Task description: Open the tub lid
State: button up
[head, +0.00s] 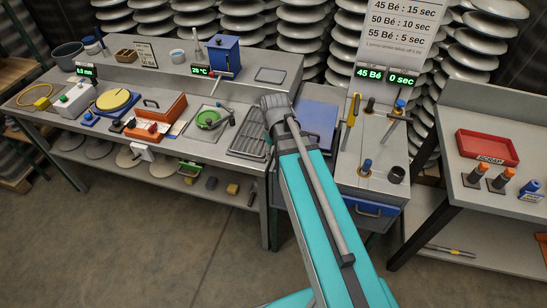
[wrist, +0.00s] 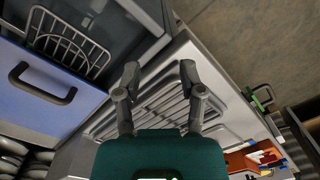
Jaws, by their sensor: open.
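The tub lid, a blue panel (wrist: 35,112), is at the left of the wrist view with a dark bar handle (wrist: 42,85) on it. In the head view a blue panel (head: 317,122) that looks like the lid lies flat just right of my arm, partly hidden. My gripper (wrist: 160,72) is open and empty, its two fingers apart above a ribbed drain rack (wrist: 160,103). It is to the right of the lid and handle in the wrist view, not touching them. In the head view my arm hides the fingers.
A wire basket (wrist: 68,42) shows beside the lid in a dark area. A green dish (head: 208,118) and an orange box (head: 160,112) stand left.

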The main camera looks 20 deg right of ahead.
jog(key=shift+s+a+f, duration=0.15)
jog(key=shift+s+a, duration=0.05)
jog(key=shift+s, duration=0.05)
jog(key=shift+w, duration=0.1)
jog(key=w+d+r+n+p, duration=0.3)
jog(key=w+d+r+p, duration=0.2)
jog(key=w+d+r, duration=0.15)
notch_tip(320, 180, up, 4)
jog(key=r+n+g+y+p, duration=0.1)
jog(key=n+p, duration=0.5)
send_over(310, 129)
jog(key=s+a, duration=0.1)
jog(key=s, duration=0.2)
jog(key=shift+w+a+f, duration=0.1)
jog(key=shift+f, duration=0.2)
jog(key=shift+f+b, duration=0.2)
jog(key=shift+b, duration=0.25)
jog(key=f+b, duration=0.4)
jog(key=s+a+f+b, duration=0.1)
jog(key=f+b, duration=0.3)
jog(key=s+f+b, duration=0.1)
jog(key=f+b, duration=0.4)
jog(key=shift+s+a, duration=0.1)
jog(key=shift+a, duration=0.15)
